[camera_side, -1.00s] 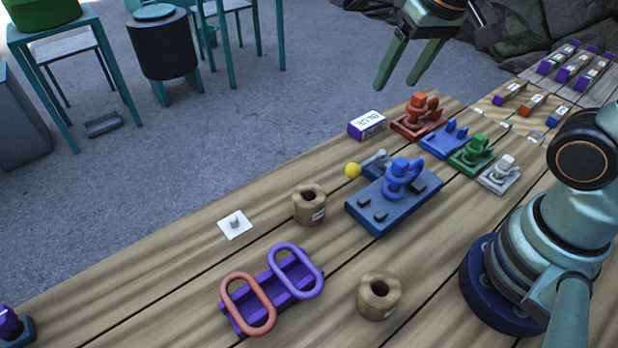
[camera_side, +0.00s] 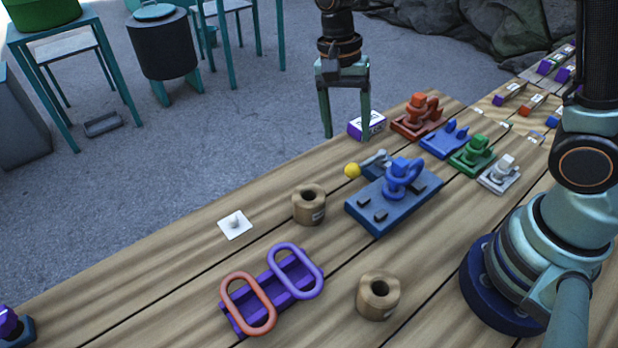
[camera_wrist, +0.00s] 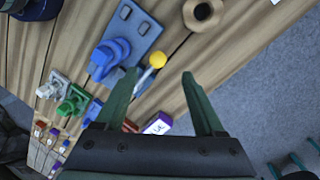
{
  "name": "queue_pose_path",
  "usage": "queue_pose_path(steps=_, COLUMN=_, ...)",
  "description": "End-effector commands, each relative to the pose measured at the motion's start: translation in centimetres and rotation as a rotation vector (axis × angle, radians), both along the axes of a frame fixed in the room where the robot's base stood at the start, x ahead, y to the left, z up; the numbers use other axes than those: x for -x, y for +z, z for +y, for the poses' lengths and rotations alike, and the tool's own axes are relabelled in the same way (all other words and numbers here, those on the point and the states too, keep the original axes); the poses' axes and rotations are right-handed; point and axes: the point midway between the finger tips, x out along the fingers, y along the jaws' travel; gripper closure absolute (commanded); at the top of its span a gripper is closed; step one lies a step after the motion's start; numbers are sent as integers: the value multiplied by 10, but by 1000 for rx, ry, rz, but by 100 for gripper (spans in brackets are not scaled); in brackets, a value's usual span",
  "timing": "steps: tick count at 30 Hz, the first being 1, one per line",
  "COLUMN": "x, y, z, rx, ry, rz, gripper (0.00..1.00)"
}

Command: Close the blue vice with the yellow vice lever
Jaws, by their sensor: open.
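The blue vice (camera_side: 401,179) stands on a dark blue base plate (camera_side: 379,221) in the middle of the bench. Its lever ends in a yellow ball (camera_side: 352,170) that sticks out to the left on a grey rod. My gripper (camera_side: 347,137) is open and empty, pointing down above and behind the yellow ball, near the bench's far edge. In the wrist view the vice (camera_wrist: 104,58) and the yellow ball (camera_wrist: 157,60) show beyond my fingertips (camera_wrist: 160,75), with the ball between the lines of the two fingers and not touching them.
A white and purple box (camera_side: 367,126) lies close to my right finger. Red (camera_side: 417,118), blue (camera_side: 446,139), green (camera_side: 472,153) and grey (camera_side: 499,173) fixtures stand to the right. A wooden cylinder (camera_side: 309,206) stands left of the vice; another (camera_side: 378,295) is nearer. Bare bench lies between them.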

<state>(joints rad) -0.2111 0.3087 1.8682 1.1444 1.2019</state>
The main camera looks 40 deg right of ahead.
Motion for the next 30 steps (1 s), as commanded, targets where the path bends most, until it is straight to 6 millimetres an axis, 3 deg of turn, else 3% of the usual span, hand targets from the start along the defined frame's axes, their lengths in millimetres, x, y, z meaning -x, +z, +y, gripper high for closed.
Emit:
queue_pose_path(steps=6, x=9, y=-44, z=-5, rx=-1, ry=1, rz=6, gripper=29)
queue_pose_path(steps=13, x=14, y=-78, z=-9, rx=-3, ry=1, rz=4, gripper=29)
queue_pose_path(steps=19, x=15, y=-91, z=-10, rx=-4, ry=0, rz=0, gripper=29)
queue_pose_path(steps=28, x=15, y=-93, z=-11, rx=-4, ry=1, rz=-1, gripper=29)
queue_pose_path(steps=30, x=15, y=-93, z=-10, rx=-4, ry=1, rz=-1, gripper=56)
